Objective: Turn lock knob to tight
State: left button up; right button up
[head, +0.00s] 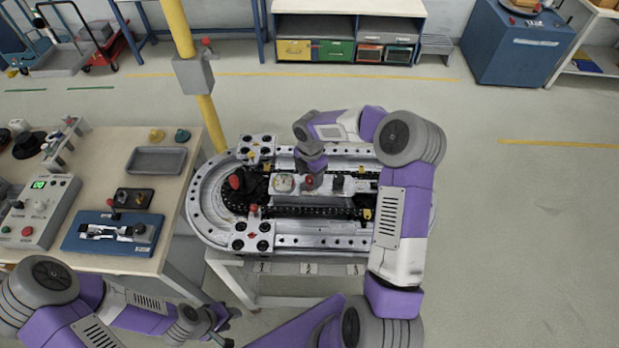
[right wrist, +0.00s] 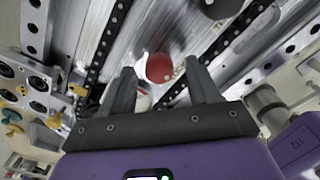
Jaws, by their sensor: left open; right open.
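The ring track (head: 320,242) is a metal oval on a stand. On the plate in its middle, a red round knob (head: 310,181) sits under my right gripper (head: 311,170). In the right wrist view the red knob (right wrist: 159,67) shows between and just beyond the open fingers (right wrist: 158,85), with no clear contact. A black knob (head: 337,181) stands just right of it, and a larger red knob (head: 236,182) stands at the left end. I cannot tell from any marking which one is the lock knob. My left gripper (head: 222,328) is open and empty, low by the bench.
A bench (head: 160,137) at the left holds a blue fixture (head: 112,233), a grey control box (head: 40,210) and a grey tray (head: 157,160). A yellow post (head: 178,28) with a grey box (head: 193,73) rises behind the track. The floor at the right is clear.

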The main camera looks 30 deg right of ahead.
jog(key=shift+f, duration=1)
jog(key=shift+c, duration=0.3)
jog(key=c, duration=1)
